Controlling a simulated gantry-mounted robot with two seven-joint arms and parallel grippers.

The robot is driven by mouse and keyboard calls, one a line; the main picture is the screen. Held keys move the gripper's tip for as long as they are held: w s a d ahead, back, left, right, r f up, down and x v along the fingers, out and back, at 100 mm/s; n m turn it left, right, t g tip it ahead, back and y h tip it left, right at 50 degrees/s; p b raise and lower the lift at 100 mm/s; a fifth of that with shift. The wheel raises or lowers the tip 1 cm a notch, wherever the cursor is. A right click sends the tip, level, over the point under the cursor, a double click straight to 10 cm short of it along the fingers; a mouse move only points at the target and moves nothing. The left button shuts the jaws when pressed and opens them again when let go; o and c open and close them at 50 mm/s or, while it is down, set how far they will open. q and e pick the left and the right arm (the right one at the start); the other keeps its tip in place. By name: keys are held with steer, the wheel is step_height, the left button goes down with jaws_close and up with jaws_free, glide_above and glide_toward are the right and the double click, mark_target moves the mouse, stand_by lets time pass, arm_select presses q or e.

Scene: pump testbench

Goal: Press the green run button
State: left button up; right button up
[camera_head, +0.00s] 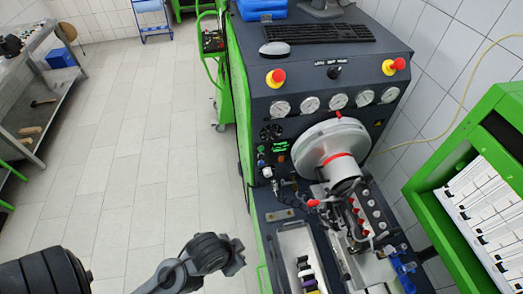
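The pump testbench (320,70) has a dark sloped front panel. A small green button (261,149) shows on the left of its lower front, beside a small green-lit display (281,147). I cannot read its label. My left arm comes in from the bottom left. The end of that arm, with what seems to be my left gripper (238,257), is low in the picture, left of the bench's lower deck and well apart from the button. The fingers are too small and dark to tell open from shut. My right gripper is not in view.
Two red knobs on yellow bases (276,77) (395,66) sit on the upper panel, above a row of gauges (338,101). A big round metal disc (318,143) juts out right of the button. A green cabinet (440,205) stands at right. The tiled floor (140,150) is clear.

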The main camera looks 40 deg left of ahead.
arm_select(q)
jaws_close()
stand_by(0.5)
stand_by(0.8)
